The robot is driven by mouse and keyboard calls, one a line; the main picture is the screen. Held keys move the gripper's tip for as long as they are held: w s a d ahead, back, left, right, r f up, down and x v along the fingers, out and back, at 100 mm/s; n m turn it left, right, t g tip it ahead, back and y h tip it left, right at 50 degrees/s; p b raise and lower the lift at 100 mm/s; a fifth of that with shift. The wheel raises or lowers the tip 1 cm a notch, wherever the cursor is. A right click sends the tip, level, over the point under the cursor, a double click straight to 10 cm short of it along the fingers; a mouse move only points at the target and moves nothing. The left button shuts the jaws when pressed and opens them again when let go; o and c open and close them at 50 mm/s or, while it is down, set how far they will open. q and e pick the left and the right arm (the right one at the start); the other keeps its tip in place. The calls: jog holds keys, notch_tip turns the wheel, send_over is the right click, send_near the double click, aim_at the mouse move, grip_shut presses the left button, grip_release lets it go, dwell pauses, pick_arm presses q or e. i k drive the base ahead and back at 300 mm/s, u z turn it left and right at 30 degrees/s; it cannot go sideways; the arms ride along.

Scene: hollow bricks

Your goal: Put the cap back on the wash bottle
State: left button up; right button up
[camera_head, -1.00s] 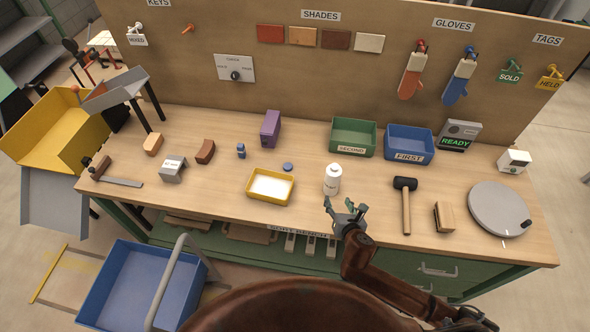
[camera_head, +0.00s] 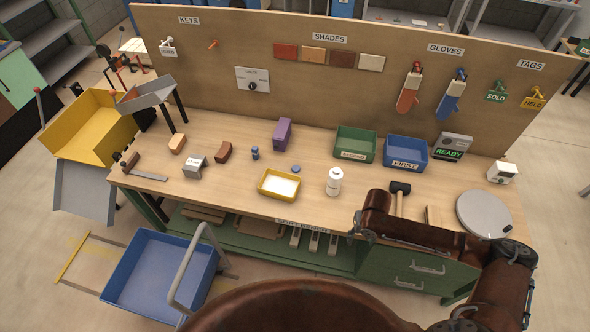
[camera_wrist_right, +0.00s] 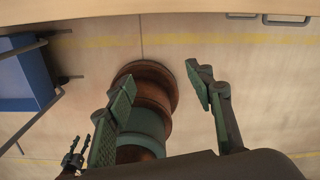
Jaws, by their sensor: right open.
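The white wash bottle (camera_head: 334,182) stands upright on the workbench, right of the yellow tray. A small blue disc, seemingly its cap (camera_head: 296,169), lies flat on the bench to the bottle's left, apart from it. My right gripper (camera_head: 360,230) is at the bench's front edge, below and right of the bottle, touching neither bottle nor cap. In the right wrist view it (camera_wrist_right: 160,73) is open and empty, over the floor and my base. A small dark claw shape at that view's lower left seems to be my left gripper (camera_wrist_right: 73,158); its jaws are too small to judge.
The yellow tray (camera_head: 262,189) sits left of the bottle. A black-headed mallet (camera_head: 400,187) and a round grey plate (camera_head: 484,214) lie to the right. Green (camera_head: 356,144) and blue (camera_head: 406,153) bins stand behind. A blue cart (camera_head: 150,278) is on the floor at front left.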

aim_at(336, 175)
jog(key=z, duration=0.45)
jog(key=i, duration=1.2)
jog(key=u, duration=1.45)
